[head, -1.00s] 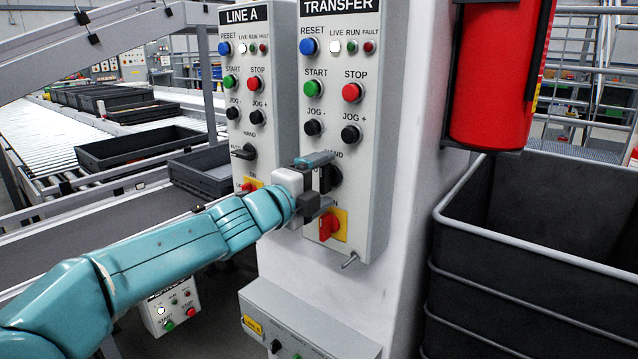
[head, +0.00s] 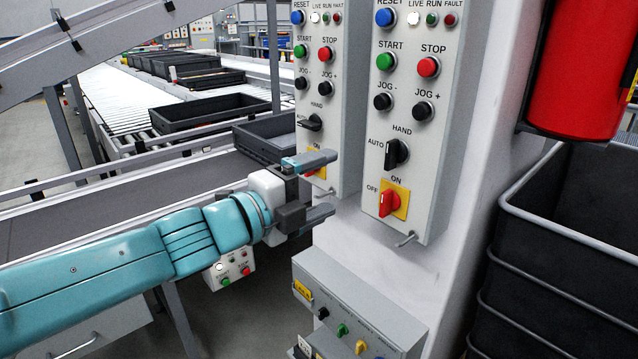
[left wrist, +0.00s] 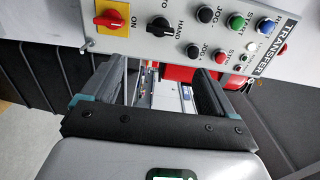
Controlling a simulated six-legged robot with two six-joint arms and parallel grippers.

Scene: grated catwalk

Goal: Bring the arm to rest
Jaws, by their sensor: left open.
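My left gripper (head: 326,185) is open and empty, with its two fingers one above the other. It is left of the TRANSFER control box, apart from its black HAND/AUTO selector (head: 397,154) and red ON/OFF switch (head: 389,204) on a yellow plate. Its upper finger overlaps the lower part of the LINE A box (head: 345,110) in the picture. In the left wrist view the open fingers (left wrist: 160,80) have nothing between them; the red switch (left wrist: 110,18) and black selector (left wrist: 158,27) lie beyond, along the top. My right gripper is out of view.
A lower grey box (head: 350,310) with small knobs juts out below the panels. A black bin (head: 560,235) and red cylinder (head: 583,70) stand at the right. A dark conveyor belt (head: 110,205) and trays (head: 210,112) lie at the left.

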